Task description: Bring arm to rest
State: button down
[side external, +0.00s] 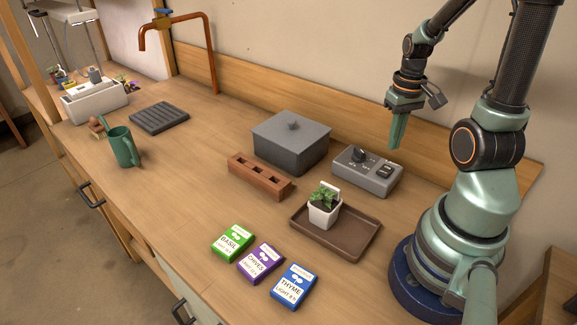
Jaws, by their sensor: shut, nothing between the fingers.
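My gripper (398,132) is at the upper right of the side external view, with its green fingers shut and pointing down. It holds nothing. It hangs in the air above the grey control box (367,170), apart from it and from everything else on the wooden counter (190,190). My arm rises from its base and bends over at the top, where part of it is cut off by the frame.
Near my base are a brown tray (351,244) with a potted plant (325,213), a grey lidded box (291,143) and a brick (260,177). Seed packets (292,286) lie at the front. A green mug (122,147) stands left. The counter's left middle is clear.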

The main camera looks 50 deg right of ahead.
jog(key=shift+r, duration=0.7)
jog(key=w+a+r+n+t, duration=0.2)
jog(key=a+r, duration=0.4)
jog(key=a, duration=0.4)
jog(key=w+a+r+n+t, duration=0.3)
jog(key=w+a+r, duration=0.3)
jog(key=a, duration=0.4)
jog(key=shift+r+n+t, duration=0.3)
jog(key=shift+r+n, duration=0.05)
jog(key=shift+n, duration=0.15)
